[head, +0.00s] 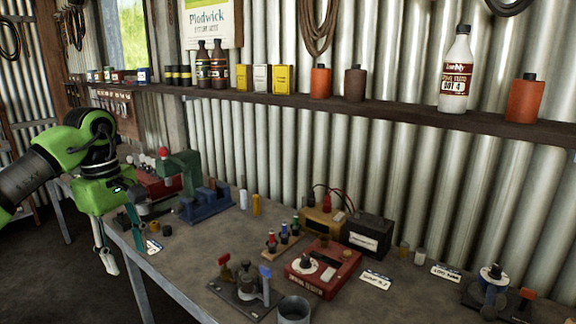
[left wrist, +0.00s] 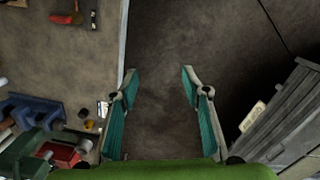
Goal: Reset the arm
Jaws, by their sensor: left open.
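My left gripper (head: 120,252) hangs at the left end of the workbench (head: 200,262) in the head view, below my green wrist. Its fingers point down. In the left wrist view the two teal-lined fingers (left wrist: 158,76) are spread apart with nothing between them. Dark floor (left wrist: 158,120) shows through the gap, just beside the bench edge. My right gripper is in neither view.
Near the gripper stand a blue vise-like fixture (head: 205,203) and a green press (head: 182,170). A red tester (head: 322,268), a black battery box (head: 367,236) and a metal cup (head: 293,310) stand farther right. A shelf (head: 400,112) with bottles runs along the wall.

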